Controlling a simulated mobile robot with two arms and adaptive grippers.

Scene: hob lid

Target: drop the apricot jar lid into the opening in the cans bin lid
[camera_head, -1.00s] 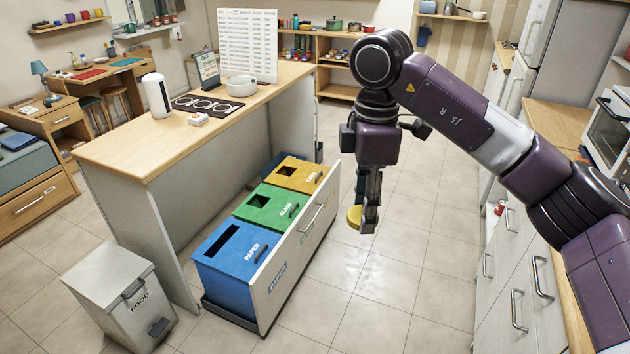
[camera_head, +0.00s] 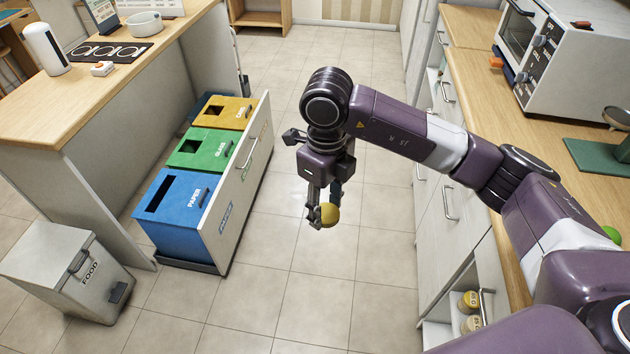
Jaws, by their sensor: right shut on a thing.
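My right gripper (camera_head: 322,215) is shut on the yellow apricot jar lid (camera_head: 331,214) and holds it in the air over the floor, right of the pull-out bin drawer. The cans bin lid (camera_head: 233,112) is yellow and at the far end of the drawer. The gripper and jar lid are apart from the bins, nearer to me and to the right of the cans bin. My left gripper is not in view.
The green glass bin (camera_head: 214,152) and blue paper bin (camera_head: 193,188) stand in the same drawer, behind its tall white front (camera_head: 235,188). A grey food bin (camera_head: 55,262) stands at left. Open tiled floor lies between the drawer and the right counter (camera_head: 475,75).

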